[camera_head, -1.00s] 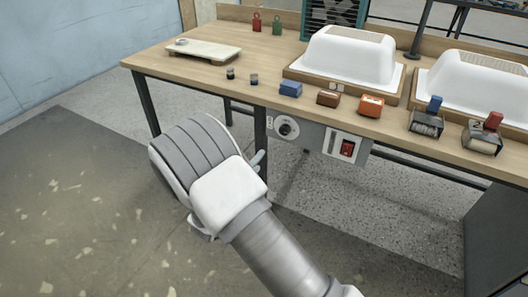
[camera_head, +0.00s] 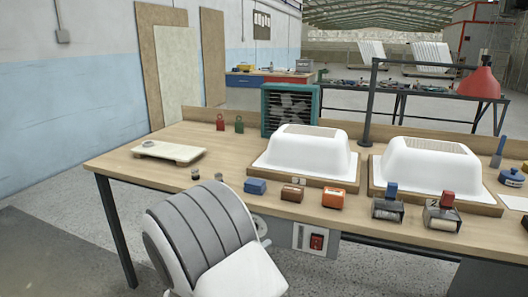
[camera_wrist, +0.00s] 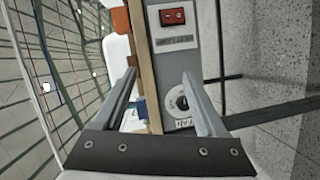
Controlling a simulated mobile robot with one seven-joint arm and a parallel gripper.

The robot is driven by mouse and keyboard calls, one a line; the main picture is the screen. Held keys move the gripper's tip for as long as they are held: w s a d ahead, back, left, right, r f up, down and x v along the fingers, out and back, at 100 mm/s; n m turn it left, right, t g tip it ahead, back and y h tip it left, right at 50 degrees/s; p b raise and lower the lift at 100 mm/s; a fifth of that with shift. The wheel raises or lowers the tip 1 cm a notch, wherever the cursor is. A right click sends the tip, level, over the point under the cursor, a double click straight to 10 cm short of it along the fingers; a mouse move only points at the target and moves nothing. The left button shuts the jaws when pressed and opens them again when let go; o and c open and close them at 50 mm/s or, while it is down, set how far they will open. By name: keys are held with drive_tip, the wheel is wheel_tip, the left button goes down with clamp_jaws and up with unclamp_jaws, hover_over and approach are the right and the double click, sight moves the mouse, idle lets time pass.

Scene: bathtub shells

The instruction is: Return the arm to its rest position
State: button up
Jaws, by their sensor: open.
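My arm shows in the head view as a grey and white link at the bottom, in front of the workbench (camera_head: 150,180). My gripper (camera_wrist: 160,90) shows in the wrist view with its two fingers apart and nothing between them. It faces the front edge of the bench, where a grey control panel with a red switch (camera_wrist: 173,16) and a round dial (camera_wrist: 181,103) shows beyond the fingers. The gripper itself is hidden in the head view.
Two white tub shells (camera_head: 304,150) (camera_head: 427,165) stand on wooden bases. Blue (camera_head: 255,186), brown (camera_head: 292,192) and orange (camera_head: 333,198) blocks line the front edge. A pale board (camera_head: 168,151) lies at left. A red lamp (camera_head: 480,83) stands behind. Floor left of the bench is clear.

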drive_tip(key=s+d+r+m+g, duration=0.2)
drive_tip(key=s+d+r+g, duration=0.2)
drive_tip(key=d, duration=0.3)
drive_tip(key=s+d+r+m+g, duration=0.3)
drive_tip(key=s+d+r+g, duration=0.1)
drive_tip(key=d, duration=0.4)
drive_tip(key=s+d+r+m+g+y, duration=0.15)
drive_tip(key=s+y, duration=0.25)
drive_tip(key=s, duration=0.4)
drive_tip(key=s+d+r+m+y, duration=0.1)
drive_tip(key=s+d+r+y, duration=0.2)
drive_tip(key=s, duration=0.4)
drive_tip(key=s+a+r+t+y+p, duration=0.1)
drive_tip(key=s+r+p, duration=0.1)
drive_tip(key=r+p, duration=1)
drive_tip(key=s+a+r+t+y+p, duration=0.1)
drive_tip(key=a+r+y+p, duration=0.1)
drive_tip(key=r+p, duration=1)
wheel_tip(320, 180, up, 3)
drive_tip(key=shift+s+a+r, duration=0.15)
drive_tip(key=shift+s+a, duration=0.15)
drive_tip(key=shift+s, duration=0.05)
